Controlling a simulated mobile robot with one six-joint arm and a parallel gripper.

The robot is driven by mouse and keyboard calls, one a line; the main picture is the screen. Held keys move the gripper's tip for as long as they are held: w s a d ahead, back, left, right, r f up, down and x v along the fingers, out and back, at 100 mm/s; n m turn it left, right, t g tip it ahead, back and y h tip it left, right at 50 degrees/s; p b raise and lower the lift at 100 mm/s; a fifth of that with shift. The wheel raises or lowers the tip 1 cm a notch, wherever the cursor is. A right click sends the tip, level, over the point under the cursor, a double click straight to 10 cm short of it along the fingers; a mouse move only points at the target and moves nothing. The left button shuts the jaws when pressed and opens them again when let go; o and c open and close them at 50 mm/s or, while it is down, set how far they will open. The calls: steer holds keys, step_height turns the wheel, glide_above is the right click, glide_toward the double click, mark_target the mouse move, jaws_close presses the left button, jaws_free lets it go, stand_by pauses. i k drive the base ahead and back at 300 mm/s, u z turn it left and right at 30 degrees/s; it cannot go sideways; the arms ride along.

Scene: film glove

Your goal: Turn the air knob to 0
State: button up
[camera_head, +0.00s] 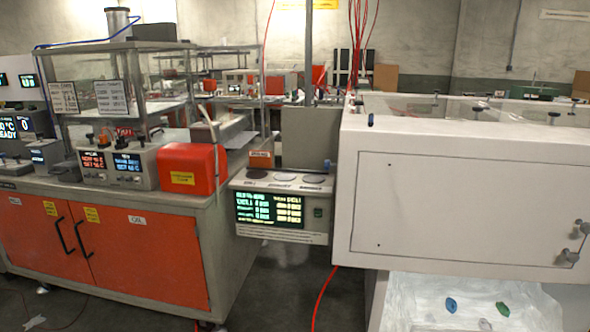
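No label that I can read marks the air knob, so I cannot tell which knob it is. Small knobs (104,139) stand on top of the control boxes with red and blue displays on the left bench. A small blue knob (327,164) sits at the lower right of a grey box in the middle. A dark blue knob (371,120) sits on the top left edge of the large white box (450,190). No pointer or scale on these is readable. My gripper is not in view.
The left bench (225,215) has orange doors, a red-orange box (193,168) and a clear enclosure. A unit with a green and yellow display (269,209) stands between bench and white box. A red cable (322,295) crosses the floor. A white tray (400,300) lies below the white box.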

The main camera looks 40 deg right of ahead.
mark_target(327, 164)
steer(key=u, duration=0.15)
steer(key=i, duration=1)
steer(key=u, duration=0.25)
